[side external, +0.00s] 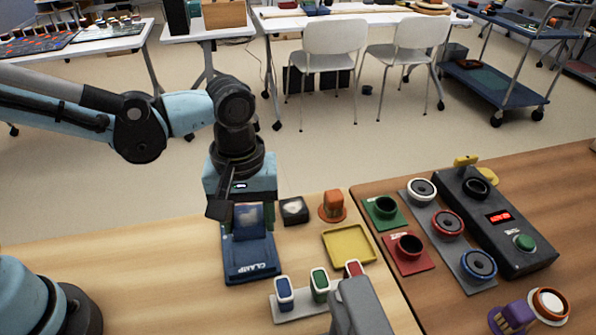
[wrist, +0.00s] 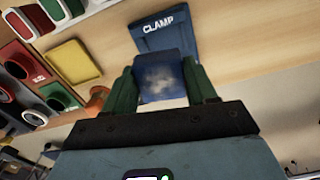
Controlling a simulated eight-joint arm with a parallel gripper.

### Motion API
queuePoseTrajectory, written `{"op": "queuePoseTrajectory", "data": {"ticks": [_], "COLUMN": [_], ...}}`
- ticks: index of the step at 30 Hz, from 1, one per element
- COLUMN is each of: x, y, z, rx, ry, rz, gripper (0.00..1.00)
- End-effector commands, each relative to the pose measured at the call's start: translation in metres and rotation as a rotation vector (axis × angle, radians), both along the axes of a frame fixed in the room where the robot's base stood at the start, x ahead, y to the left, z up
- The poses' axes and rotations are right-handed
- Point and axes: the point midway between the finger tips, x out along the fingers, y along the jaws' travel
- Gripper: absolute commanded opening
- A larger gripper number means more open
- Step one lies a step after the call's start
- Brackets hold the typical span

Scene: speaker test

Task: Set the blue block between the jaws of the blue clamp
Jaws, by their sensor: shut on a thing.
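The blue block (side external: 246,213), with a pale cloudy patch on its face, is held between the green fingers of my gripper (side external: 249,219). In the wrist view the block (wrist: 160,84) sits between both fingers of my gripper (wrist: 158,68). The blue clamp (side external: 250,262), marked CLAMP, lies on the light wooden table below and in front of the block. In the wrist view the clamp (wrist: 164,42) shows just beyond the block. The block overlaps the clamp's far end in the side view; its jaws are hidden, and I cannot tell whether the block is between them.
A small dark box (side external: 294,210), an orange piece (side external: 332,206) and a yellow tray (side external: 349,246) stand right of the clamp. A rack (side external: 297,306) with coloured blocks is in front. Red and green ring fixtures and a dark control box (side external: 497,225) are farther right. Table left of the clamp is clear.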

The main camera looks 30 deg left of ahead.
Motion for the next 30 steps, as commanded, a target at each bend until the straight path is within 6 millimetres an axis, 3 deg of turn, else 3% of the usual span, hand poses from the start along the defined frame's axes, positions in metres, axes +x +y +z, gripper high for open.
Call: {"op": "queuePoseTrajectory", "data": {"ticks": [4,11,17,18,30], "x": [-0.004,-0.005,-0.005,-0.005,-0.005], "y": [0.006,0.008,0.007,0.007,0.007], "z": [-0.002,-0.009,-0.025,-0.028,-0.06], "rx": [0.0,0.0,0.0,0.0,0.0], "ry": [0.0,0.0,0.0,0.0,0.0], "rz": [0.12,0.162,0.16,0.159,0.158], "gripper": [0.23,0.23,0.23,0.15,0.16]}}
